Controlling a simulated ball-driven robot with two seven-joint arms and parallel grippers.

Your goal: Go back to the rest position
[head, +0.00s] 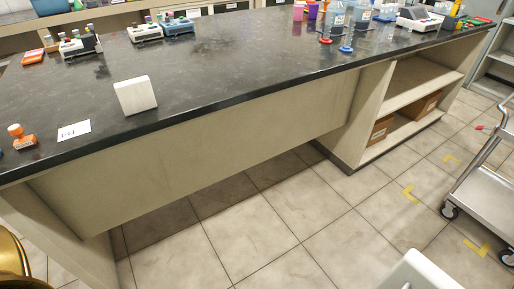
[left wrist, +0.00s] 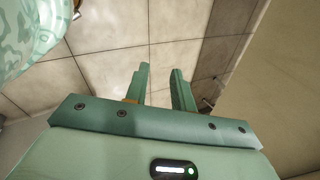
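My left gripper (left wrist: 160,72) shows in the left wrist view. Its two green fingers stand apart with a clear gap between them. Nothing is held between them, and floor tiles show beyond. The gripper is away from the bench top and touches nothing that I can see. In the head view neither gripper is visible. My right gripper is in neither view.
A black bench top (head: 230,70) spans the head view. A metal cart (head: 490,190) stands at right. The tiled floor (head: 270,225) in front is clear.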

